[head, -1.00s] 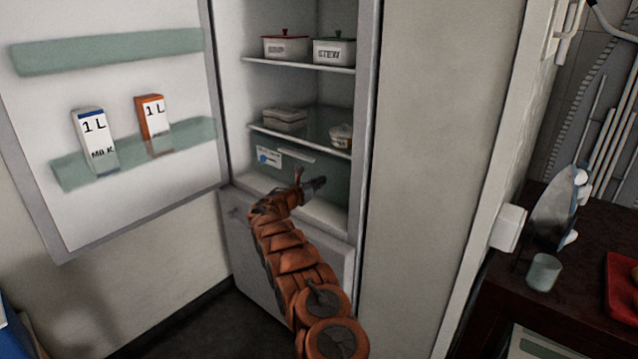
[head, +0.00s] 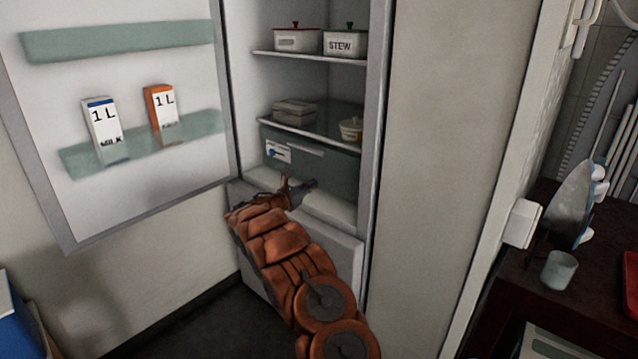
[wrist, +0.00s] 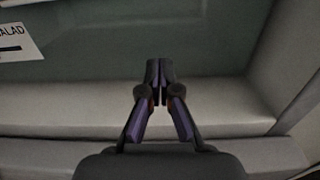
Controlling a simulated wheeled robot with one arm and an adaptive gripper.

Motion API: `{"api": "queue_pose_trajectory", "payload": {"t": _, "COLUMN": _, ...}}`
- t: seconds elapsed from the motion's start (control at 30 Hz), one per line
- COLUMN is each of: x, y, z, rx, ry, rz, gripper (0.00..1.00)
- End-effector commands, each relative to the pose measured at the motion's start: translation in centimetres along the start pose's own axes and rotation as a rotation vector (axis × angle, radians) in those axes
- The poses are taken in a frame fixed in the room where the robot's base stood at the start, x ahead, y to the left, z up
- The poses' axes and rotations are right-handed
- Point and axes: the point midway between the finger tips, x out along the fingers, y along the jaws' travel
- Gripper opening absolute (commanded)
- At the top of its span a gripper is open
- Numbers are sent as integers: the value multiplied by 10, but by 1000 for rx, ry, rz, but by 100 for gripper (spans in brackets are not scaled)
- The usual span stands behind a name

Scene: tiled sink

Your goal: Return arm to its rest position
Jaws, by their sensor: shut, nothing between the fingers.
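My gripper (head: 306,186) is at the front of the open fridge, low, before the glassy drawer (head: 325,170). In the wrist view my gripper (wrist: 160,72) has its fingertips together with nothing between them. The fridge's pale bottom ledge (wrist: 225,105) lies beyond and around the fingers, and a label (wrist: 18,42) on the drawer shows at the upper left. My orange arm reaches up from the lower right of the head view, bent, and hides part of the lower fridge front.
The fridge door (head: 130,190) stands open at left, with a milk carton (head: 103,130) and an orange carton (head: 162,107) on its shelf. A stew pot (head: 345,43) and another pot (head: 297,38) stand inside. At right are an iron (head: 570,205) and a cup (head: 559,269).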

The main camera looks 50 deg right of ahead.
Motion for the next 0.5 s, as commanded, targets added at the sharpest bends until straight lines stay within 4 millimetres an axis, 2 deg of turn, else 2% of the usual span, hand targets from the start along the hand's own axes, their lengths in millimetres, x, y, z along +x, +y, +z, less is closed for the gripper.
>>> {"api": "queue_pose_trajectory", "payload": {"t": 0.03, "x": -10, "y": 2, "z": 0, "rx": -2, "ry": -1, "rz": 4, "gripper": 0}}
{"api": "queue_pose_trajectory", "payload": {"t": 0.2, "x": -32, "y": 1, "z": 1, "rx": -1, "ry": 0, "rz": 3, "gripper": 0}}
{"api": "queue_pose_trajectory", "payload": {"t": 0.5, "x": -45, "y": 1, "z": 0, "rx": 1, "ry": 1, "rz": 3, "gripper": 0}}
